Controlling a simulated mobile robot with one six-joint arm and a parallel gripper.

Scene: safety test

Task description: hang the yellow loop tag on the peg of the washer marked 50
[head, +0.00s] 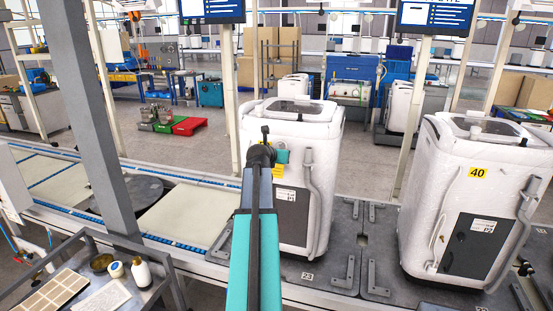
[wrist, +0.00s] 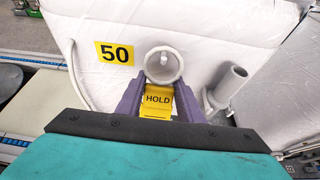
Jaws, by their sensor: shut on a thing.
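The washer marked 50 (wrist: 225,50) fills the back of the wrist view, with its yellow 50 label (wrist: 114,52) left of my gripper. In the head view the white washer (head: 322,135) stands behind my arm, which hides its number. My gripper (wrist: 160,93) is shut on the yellow loop tag (wrist: 157,103), which reads HOLD. The tag's pale round loop (wrist: 149,66) stands above the fingers, facing the washer. The peg's tip (wrist: 164,58) shows inside the loop's outline. I cannot tell whether the loop is around the peg or in front of it. In the head view my gripper (head: 268,156) is at the washer's upper left front.
A grey upright pipe (wrist: 230,84) stands right of my gripper, close to the right finger. Another washer, marked 40 (head: 465,205), stands to the right. A grey post (head: 88,105) rises at left. A cart with bottles (head: 141,271) is at lower left.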

